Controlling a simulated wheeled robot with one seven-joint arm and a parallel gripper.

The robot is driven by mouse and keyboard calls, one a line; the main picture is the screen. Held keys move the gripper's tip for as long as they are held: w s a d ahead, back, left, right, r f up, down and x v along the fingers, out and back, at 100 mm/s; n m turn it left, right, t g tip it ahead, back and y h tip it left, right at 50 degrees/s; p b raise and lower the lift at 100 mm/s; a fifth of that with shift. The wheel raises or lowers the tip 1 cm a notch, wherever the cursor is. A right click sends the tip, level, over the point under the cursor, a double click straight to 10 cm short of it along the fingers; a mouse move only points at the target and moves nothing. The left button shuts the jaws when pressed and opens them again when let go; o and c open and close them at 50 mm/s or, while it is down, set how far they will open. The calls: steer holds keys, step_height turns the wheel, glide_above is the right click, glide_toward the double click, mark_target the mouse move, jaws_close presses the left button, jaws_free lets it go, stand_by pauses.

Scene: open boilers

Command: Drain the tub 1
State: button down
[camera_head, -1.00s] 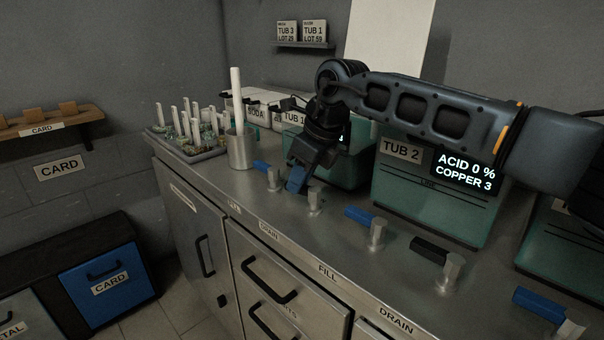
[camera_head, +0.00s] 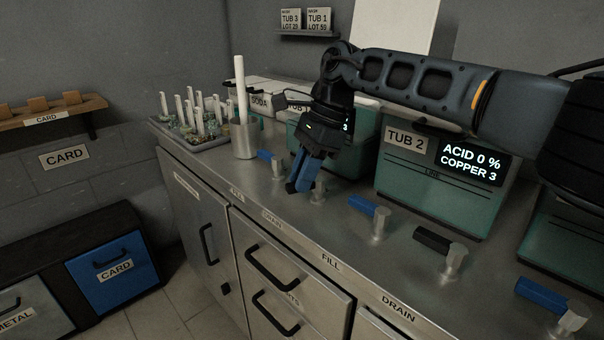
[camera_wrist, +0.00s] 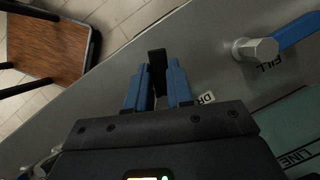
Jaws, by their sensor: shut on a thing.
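Tub 1 (camera_head: 349,161) is a green tank at the back of the counter, largely hidden behind my arm; its label is partly covered. In front of it stands a metal valve post (camera_head: 319,191) near the DRAIN label. My gripper (camera_head: 299,182) is at this post, its blue fingers angled down. In the wrist view my gripper (camera_wrist: 155,80) is shut on a black valve handle (camera_wrist: 157,62), whose end sticks out past the fingers. Left of it, tub 1's fill valve has a blue handle (camera_head: 265,155).
Tub 2 (camera_head: 430,190) stands to the right, reading acid 0 % and copper 3, with a blue-handled valve (camera_head: 362,205) and a black-handled valve (camera_head: 432,240) before it. A metal cup (camera_head: 243,140) and a rack of tubes (camera_head: 190,142) stand left.

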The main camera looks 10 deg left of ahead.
mark_target(317, 179)
steer(key=shift+s+d+n+g+h+b, duration=0.15)
steer(key=shift+s+n+g+h+b, duration=0.1)
steer(key=shift+n, duration=0.6)
steer(key=shift+s+d+n+g+h+b, duration=0.1)
steer(key=shift+n+g+h, duration=0.15)
steer(key=shift+n, duration=0.6)
steer(key=c, duration=1)
jaws_free()
steer(key=shift+v, duration=3.9)
